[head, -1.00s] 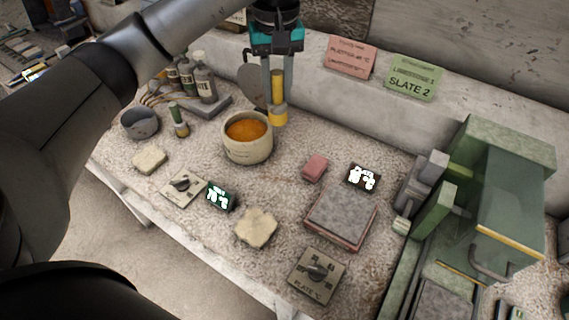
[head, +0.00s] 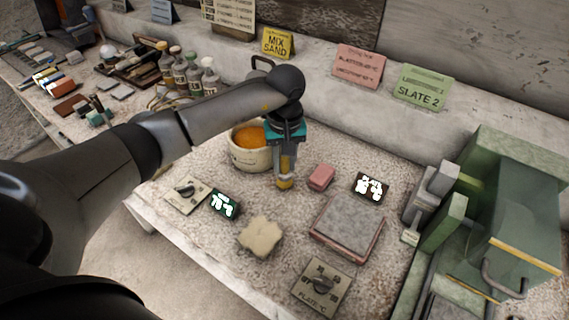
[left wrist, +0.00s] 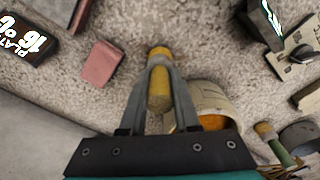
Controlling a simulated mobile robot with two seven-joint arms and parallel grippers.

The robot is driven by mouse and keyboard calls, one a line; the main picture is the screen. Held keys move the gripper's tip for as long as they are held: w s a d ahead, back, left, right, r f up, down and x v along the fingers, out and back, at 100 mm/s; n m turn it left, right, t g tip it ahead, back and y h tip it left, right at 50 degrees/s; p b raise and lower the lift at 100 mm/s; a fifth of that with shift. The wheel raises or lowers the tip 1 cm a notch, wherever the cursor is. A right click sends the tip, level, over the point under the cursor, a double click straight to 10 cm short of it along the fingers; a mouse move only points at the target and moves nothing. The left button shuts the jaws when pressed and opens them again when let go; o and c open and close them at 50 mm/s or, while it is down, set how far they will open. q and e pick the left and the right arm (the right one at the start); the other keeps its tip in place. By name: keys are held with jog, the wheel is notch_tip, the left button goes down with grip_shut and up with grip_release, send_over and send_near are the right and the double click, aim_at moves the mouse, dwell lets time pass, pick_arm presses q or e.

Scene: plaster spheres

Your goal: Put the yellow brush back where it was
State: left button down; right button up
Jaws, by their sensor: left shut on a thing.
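The yellow brush (head: 285,183) is upright between the fingers of my left gripper (head: 285,168), which is shut on it. It stands over the worktop just right of the cream bowl of orange sand (head: 249,158) and left of the pink block (head: 321,177). The left wrist view shows the yellow brush (left wrist: 159,92) between the two fingers (left wrist: 160,70). I cannot tell whether its lower end touches the worktop. My right gripper is not in view.
A tan sponge-like piece (head: 261,237) and a dark display (head: 223,204) lie in front. A grey slab (head: 346,224) and a green machine (head: 500,210) are on the right.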

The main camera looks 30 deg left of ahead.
pick_arm(q)
jog(key=shift+f, duration=0.3)
jog(key=shift+f, duration=0.2)
jog(key=c, duration=0.6)
grip_release()
jog(key=shift+c, duration=0.2)
jog(key=shift+r, duration=0.15)
jog(key=r, duration=1.2)
jog(key=shift+s+d+p, duration=0.15)
jog(key=shift+s+p, duration=0.1)
jog(key=shift+p, duration=0.15)
